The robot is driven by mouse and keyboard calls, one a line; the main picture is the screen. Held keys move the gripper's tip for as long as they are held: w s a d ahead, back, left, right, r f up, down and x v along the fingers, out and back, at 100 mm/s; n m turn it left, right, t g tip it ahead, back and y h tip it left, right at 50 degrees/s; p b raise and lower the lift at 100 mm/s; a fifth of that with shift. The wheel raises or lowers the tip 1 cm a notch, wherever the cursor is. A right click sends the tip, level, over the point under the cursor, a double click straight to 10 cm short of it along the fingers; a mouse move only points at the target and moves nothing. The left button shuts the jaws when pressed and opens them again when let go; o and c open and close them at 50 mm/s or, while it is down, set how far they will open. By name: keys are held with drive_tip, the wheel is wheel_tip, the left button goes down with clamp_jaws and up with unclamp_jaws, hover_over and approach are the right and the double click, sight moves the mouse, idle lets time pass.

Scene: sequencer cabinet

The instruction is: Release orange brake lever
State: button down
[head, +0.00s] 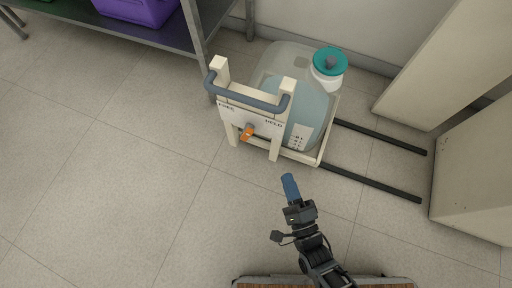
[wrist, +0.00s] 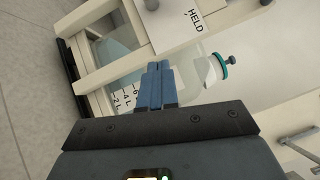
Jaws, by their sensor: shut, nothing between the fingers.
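The orange brake lever (head: 246,134) is on the front of a cream cart, below a white plate (head: 240,113). The plate reads what looks like FREE at its left end and HELD at its right end. The lever hangs downward, tilted slightly left in the head view. My gripper (head: 289,178) has blue fingers, shut and empty, in front of the cart and apart from the lever, to its lower right. The wrist view shows the shut fingertips (wrist: 158,66) below the HELD end of the plate (wrist: 183,32). The orange of the lever is not visible there.
The cart has a blue-grey handle bar (head: 245,98) and holds a clear carboy (head: 300,88) with a teal cap (head: 330,60). Black rails (head: 375,184) run right along the floor toward cream cabinets (head: 475,175). A metal shelf (head: 165,35) stands upper left. The floor at left is clear.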

drive_tip(key=shift+s+a+r+n+t+y, duration=0.15)
drive_tip(key=shift+s+a+r+n+y, duration=0.15)
drive_tip(key=shift+s+r+y, duration=0.15)
drive_tip(key=shift+s+a+r+n+t+y, duration=0.15)
drive_tip(key=shift+s+a+r+n+y, duration=0.15)
drive_tip(key=shift+s, duration=0.25)
drive_tip(key=b, duration=0.2)
approach(249, 130)
drive_tip(key=w+d+f, duration=0.2)
drive_tip(key=w+f, duration=0.1)
drive_tip(key=w, duration=0.2)
drive_tip(key=shift+w+a+r, duration=0.1)
drive_tip(key=shift+a+r, duration=0.1)
drive_tip(key=shift+a, duration=0.4)
drive_tip(key=shift+w+a+r, duration=0.15)
drive_tip(key=shift+a+r, duration=0.1)
drive_tip(key=shift+a, duration=0.35)
drive_tip(key=shift+w+a+r, duration=0.1)
drive_tip(key=shift+a+r, duration=0.1)
drive_tip(key=shift+a, duration=0.4)
